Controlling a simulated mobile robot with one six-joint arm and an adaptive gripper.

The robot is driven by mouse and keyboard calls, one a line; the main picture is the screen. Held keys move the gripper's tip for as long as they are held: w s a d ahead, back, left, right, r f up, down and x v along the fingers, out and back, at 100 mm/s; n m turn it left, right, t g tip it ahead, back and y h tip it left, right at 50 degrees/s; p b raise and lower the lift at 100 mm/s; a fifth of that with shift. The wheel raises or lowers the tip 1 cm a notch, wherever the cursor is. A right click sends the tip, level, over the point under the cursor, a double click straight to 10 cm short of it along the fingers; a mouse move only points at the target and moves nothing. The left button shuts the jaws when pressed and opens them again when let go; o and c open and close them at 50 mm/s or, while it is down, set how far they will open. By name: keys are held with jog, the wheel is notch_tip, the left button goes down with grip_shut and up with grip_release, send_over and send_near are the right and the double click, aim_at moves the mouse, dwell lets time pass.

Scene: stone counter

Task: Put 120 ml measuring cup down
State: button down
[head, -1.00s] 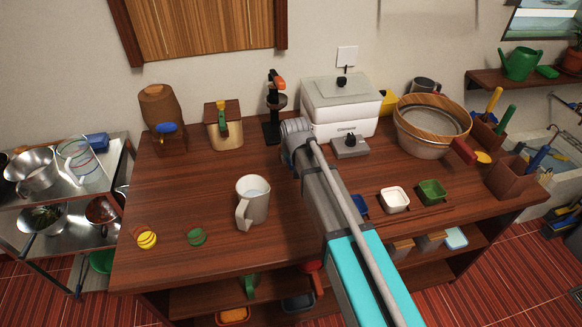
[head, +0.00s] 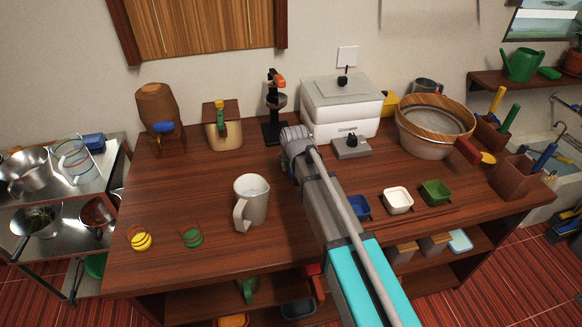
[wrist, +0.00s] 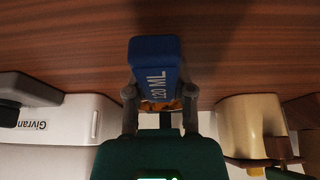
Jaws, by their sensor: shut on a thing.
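The 120 ml measuring cup (wrist: 155,68) is blue, with "120 ML" in white letters on its side. In the wrist view my gripper (wrist: 158,93) is shut on it, with one finger on each side. The cup appears over the wooden counter (wrist: 60,35); I cannot tell whether it touches the surface. In the head view my arm hides the gripper and the cup, and the wrist (head: 297,142) is over the middle of the counter (head: 190,185).
A white mug (head: 252,203) stands left of my arm. A white appliance (head: 340,105) and a black stand (head: 272,125) are behind. Blue (head: 358,207), white (head: 398,201) and green (head: 435,191) dishes sit to the right. The left counter has free room.

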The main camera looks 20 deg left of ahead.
jog(key=shift+c, duration=2.4)
grip_release()
jog(key=p+v, duration=1.1)
jog(key=v, duration=0.1)
jog(key=shift+r, duration=0.15)
jog(key=shift+d, duration=0.6)
jog(key=s+d+m+g, duration=0.1)
jog(key=s+d+m, duration=0.1)
jog(key=d, duration=1.1)
jog(key=s+d+f+m+g+h, duration=0.1)
jog(key=s+d, duration=0.4)
jog(key=d, duration=0.8)
jog(key=s+d+m+g+h, duration=0.1)
jog(key=s+d+m+g, duration=0.1)
jog(key=d, duration=1.1)
jog(key=shift+s+f+m, duration=0.25)
jog(key=shift+s+m, duration=0.35)
jog(key=shift+s, duration=0.45)
